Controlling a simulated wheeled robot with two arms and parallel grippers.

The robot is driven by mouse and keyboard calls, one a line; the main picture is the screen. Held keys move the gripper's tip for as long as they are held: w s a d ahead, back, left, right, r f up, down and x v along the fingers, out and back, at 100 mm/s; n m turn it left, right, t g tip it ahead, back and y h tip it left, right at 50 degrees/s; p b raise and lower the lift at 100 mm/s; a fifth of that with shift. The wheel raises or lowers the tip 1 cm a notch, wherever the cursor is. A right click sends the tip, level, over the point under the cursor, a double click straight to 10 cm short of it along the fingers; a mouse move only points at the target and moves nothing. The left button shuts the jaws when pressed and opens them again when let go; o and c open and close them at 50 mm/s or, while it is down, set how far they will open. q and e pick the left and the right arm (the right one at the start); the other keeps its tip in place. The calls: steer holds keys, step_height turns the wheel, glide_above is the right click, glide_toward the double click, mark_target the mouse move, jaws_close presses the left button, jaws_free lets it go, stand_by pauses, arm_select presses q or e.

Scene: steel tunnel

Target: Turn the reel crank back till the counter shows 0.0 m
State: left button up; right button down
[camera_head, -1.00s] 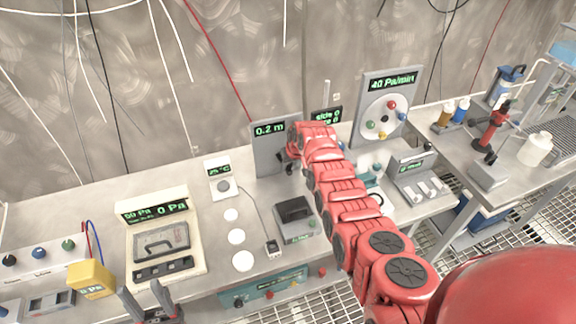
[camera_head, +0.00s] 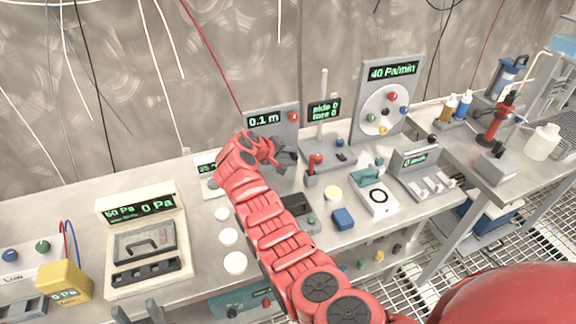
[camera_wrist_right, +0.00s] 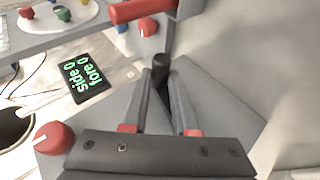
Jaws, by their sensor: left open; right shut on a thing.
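The reel's grey panel (camera_head: 287,131) stands at the back of the bench, and its counter (camera_head: 265,120) reads 0.1 m. My right gripper (camera_head: 284,157) is in front of this panel, and my red right arm hides most of the reel's lower part. In the right wrist view the fingers (camera_wrist_right: 169,82) are shut on the dark crank knob (camera_wrist_right: 160,66), which shows between and just beyond the tips. The crank's arm cannot be made out clearly. My left gripper (camera_head: 140,310) is open and empty at the bottom left edge of the head view.
Right of the reel stand a side/fore display (camera_head: 324,109), a red-knobbed lever (camera_head: 314,163) and a 40 Pa/min dial panel (camera_head: 389,98). The display also shows in the right wrist view (camera_wrist_right: 85,77). A cream pressure meter (camera_head: 146,245) stands left, beside several white discs.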

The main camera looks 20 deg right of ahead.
steer(key=shift+a+r+n+t+h+b, duration=0.45)
steer(key=shift+h+b, duration=1.1)
steer(key=shift+b, duration=1.35)
steer(key=shift+a+r+n+t+h+b, duration=0.1)
steer(key=shift+r+n+t+h+b, duration=0.5)
steer(key=shift+h+b, duration=1.7)
steer(key=shift+a+r+n+t+h+b, duration=0.3)
steer(key=shift+n+t+h+b, duration=0.4)
steer(key=shift+b, duration=2.85)
steer(key=c, duration=0.7)
jaws_free()
steer(key=shift+r, duration=0.1)
step_height(320, 180, up, 3)
steer(key=shift+r+p, duration=0.15)
steer(key=shift+p, duration=0.25)
steer(key=s+a+p, duration=0.1)
steer(key=s, duration=0.4)
steer(key=s+a+r, duration=0.1)
steer(key=s+a, duration=0.1)
steer(key=s, duration=0.3)
steer(key=s+a+p, duration=0.1)
steer(key=s, duration=0.4)
steer(key=shift+s+a+r+p, duration=0.2)
steer(key=shift+s+r+p, duration=0.05)
steer(key=shift+r+p, duration=0.1)
